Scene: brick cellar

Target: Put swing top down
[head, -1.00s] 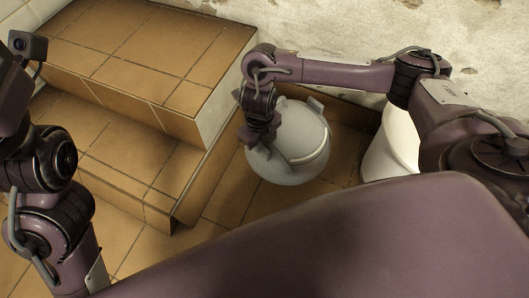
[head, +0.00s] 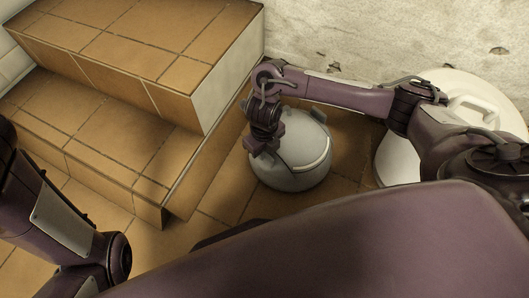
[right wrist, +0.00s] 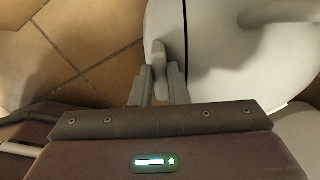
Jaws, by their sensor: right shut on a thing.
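A rounded pale grey bin (head: 300,182) stands on the floor between the tiled steps and the wall. Its domed swing top (head: 296,127) shows a curved raised rim along the right. I cannot tell clearly how far the top is tilted. My right gripper (head: 265,147) is at the left side of the dome. In the right wrist view, the gripper's fingers (right wrist: 159,82) are shut on a small grey tab (right wrist: 159,54) by the bin's pale surface, which has a dark seam. The fingers hide part of the tab. My left gripper is out of view.
A white lidded container (head: 391,160) with a handle on its lid stands to the right, partly behind my right arm. Tiled steps (head: 120,130) rise on the left, and a worn plaster wall (head: 340,35) is behind. Some floor is free left of the bin.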

